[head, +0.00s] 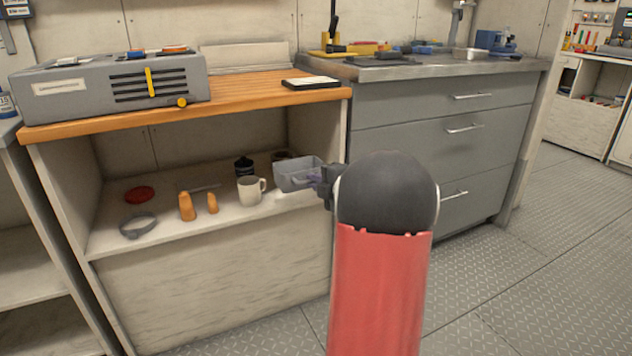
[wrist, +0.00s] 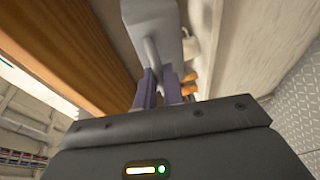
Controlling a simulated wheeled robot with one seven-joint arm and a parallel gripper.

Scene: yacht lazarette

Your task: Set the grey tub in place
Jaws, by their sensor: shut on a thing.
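The grey tub (head: 297,175) is at the right end of the open shelf, below the wooden counter, in the head view. My gripper (head: 318,179) is shut on the tub's near right side. In the wrist view my gripper's two purple fingers (wrist: 163,88) close on a grey fin of the tub (wrist: 152,28). The tub looks roughly upright and close above the shelf. I cannot tell whether it touches the shelf. My arm hides part of the space to its right.
On the shelf (head: 120,243) are a white mug (head: 249,190) just left of the tub, a dark jar (head: 243,167), two orange pieces (head: 187,206), a grey ring clamp (head: 137,226) and a red disc (head: 139,195). The wooden counter (head: 240,87) overhangs it. Grey drawers (head: 440,130) stand right.

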